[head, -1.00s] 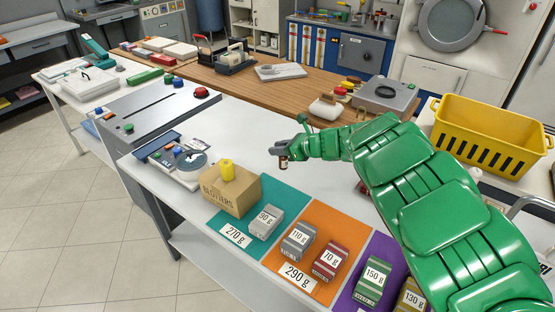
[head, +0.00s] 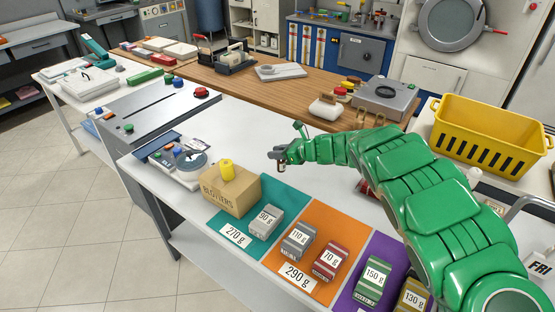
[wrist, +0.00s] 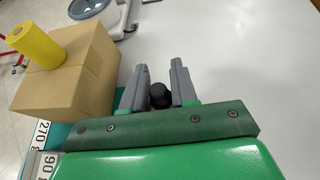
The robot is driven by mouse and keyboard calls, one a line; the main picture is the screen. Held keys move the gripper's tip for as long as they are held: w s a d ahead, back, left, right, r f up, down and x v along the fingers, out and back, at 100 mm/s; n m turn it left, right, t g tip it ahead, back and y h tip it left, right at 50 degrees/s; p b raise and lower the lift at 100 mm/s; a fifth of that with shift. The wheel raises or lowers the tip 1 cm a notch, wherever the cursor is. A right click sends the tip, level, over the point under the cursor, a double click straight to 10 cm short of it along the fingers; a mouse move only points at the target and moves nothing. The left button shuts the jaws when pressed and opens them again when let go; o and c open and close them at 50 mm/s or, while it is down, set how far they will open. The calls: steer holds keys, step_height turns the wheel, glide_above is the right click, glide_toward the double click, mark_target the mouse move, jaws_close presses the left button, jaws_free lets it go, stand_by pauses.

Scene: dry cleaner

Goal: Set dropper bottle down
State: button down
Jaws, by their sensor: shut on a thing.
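The dropper bottle shows in the wrist view as a round black top (wrist: 159,95) between the two grey fingers of my gripper (wrist: 155,82). Its body is hidden below that top. In the head view my gripper (head: 277,156) is over the white counter, behind and to the right of the cardboard box, and little of the bottle can be made out there. My gripper is shut on the bottle. I cannot tell whether the bottle's base touches the counter.
The cardboard box (head: 229,194) with a yellow roll (head: 227,169) stands to the left of my gripper. Weight-labelled packs sit on teal (head: 281,216), orange (head: 333,226) and purple mats in front. A scale-like device (head: 180,165) lies further left. White counter around my gripper is clear.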

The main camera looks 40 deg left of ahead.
steer(key=shift+f, duration=1.55)
steer(key=shift+f, duration=0.45)
steer(key=c, duration=0.9)
jaws_free()
steer(key=shift+a+r, duration=0.1)
steer(key=shift+r, duration=0.35)
steer(key=shift+v, duration=6.05)
steer(key=shift+w, duration=0.1)
